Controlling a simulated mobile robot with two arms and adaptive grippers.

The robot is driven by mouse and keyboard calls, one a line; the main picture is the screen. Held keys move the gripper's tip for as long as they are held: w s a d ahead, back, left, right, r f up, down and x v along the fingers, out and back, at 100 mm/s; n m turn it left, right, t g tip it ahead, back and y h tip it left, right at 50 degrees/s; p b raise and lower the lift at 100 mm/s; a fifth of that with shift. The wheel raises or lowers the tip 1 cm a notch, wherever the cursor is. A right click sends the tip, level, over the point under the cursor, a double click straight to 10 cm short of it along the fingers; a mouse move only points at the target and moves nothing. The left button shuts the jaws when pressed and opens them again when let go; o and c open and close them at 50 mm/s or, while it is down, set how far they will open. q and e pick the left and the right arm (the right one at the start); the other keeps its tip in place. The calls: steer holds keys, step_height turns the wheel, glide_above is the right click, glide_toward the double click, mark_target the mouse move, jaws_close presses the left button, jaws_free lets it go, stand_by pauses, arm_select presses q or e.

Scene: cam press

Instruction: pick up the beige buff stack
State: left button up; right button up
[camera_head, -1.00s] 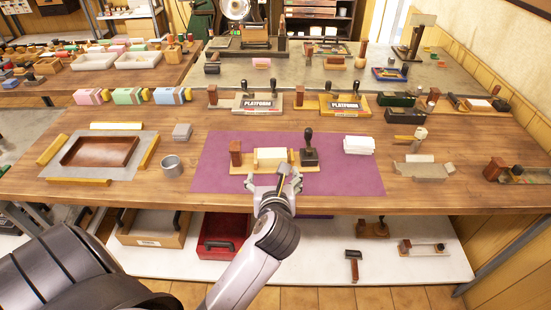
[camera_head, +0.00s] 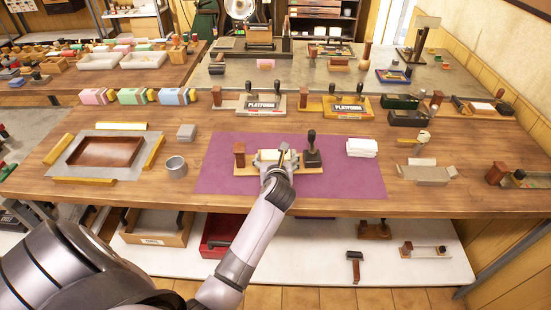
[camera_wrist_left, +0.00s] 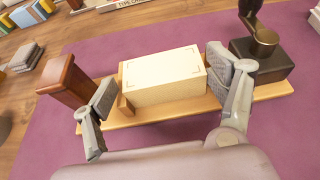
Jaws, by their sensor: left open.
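The beige buff stack (camera_wrist_left: 163,75) is a cream block with printed corner marks, lying on a light wooden board (camera_wrist_left: 240,97) on the purple mat (camera_head: 340,186). In the head view the stack (camera_head: 268,156) is partly hidden by my left gripper (camera_head: 277,158). In the left wrist view the open fingers of my left gripper (camera_wrist_left: 160,100) stand on either side of the stack. The right finger is close to its right end; the left finger is near a small wooden stop at its left end. I cannot tell whether either touches. My right gripper is not in view.
A dark red-brown wooden block (camera_wrist_left: 72,82) stands just left of the stack, and a black-handled stamp (camera_wrist_left: 262,55) just right. A white stack (camera_head: 362,148) sits at the mat's right. A grey cup (camera_head: 176,167) stands left of the mat.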

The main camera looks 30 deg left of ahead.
arm_select(q)
steer(key=shift+x, duration=0.75)
steer(key=shift+c, duration=0.2)
steer(key=c, duration=0.8)
